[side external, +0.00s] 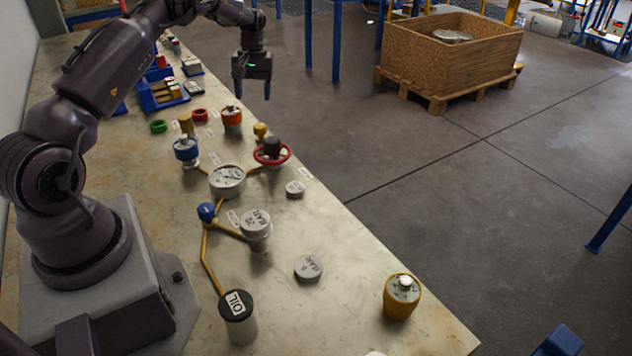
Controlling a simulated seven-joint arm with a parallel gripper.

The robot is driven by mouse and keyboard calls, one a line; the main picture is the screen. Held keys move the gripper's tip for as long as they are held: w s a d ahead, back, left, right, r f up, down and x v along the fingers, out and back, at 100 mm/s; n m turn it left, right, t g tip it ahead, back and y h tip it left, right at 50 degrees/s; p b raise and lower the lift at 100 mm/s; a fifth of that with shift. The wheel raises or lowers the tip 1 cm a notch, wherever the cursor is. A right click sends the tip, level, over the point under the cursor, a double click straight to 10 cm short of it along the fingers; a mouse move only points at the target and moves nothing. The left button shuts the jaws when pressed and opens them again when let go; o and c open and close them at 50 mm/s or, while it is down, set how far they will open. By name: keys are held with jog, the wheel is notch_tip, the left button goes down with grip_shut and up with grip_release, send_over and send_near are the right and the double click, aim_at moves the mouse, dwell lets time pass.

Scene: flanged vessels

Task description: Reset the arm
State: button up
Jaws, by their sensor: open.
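My gripper (252,88) hangs pointing down, high above the far right edge of the bench. Its fingers are apart and I see nothing between them. A red handwheel (271,153), a white-topped gauge vessel (227,181) and a vessel with a lid marked BAR (256,226) stand on the bench (350,285) nearer the camera. A dark-lidded OIL vessel (238,315) stands at the near end, joined to yellow piping (211,262).
A yellow vessel (402,296) stands near the front right edge. Loose lids lie at the right, one marked BAR (308,268) and a small one (295,189). A blue tray (160,94) with parts is at the back. A wooden crate (452,56) stands on the floor beyond.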

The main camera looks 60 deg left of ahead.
jog(key=s+d+r+m+t, duration=0.1)
jog(key=s+d+r+m, duration=0.3)
jog(key=d+r, duration=0.8)
jog(key=s+d+r+m+t, duration=0.2)
jog(key=s+d+r+m, duration=0.2)
jog(key=s+d, duration=0.5)
jog(key=s+d+r+m+t, duration=0.3)
jog(key=s+d, duration=0.5)
jog(key=d, duration=0.6)
jog(key=shift+s+d+r+m+t, duration=0.3)
jog(key=shift+r+m, duration=0.2)
jog(key=shift+r, duration=0.75)
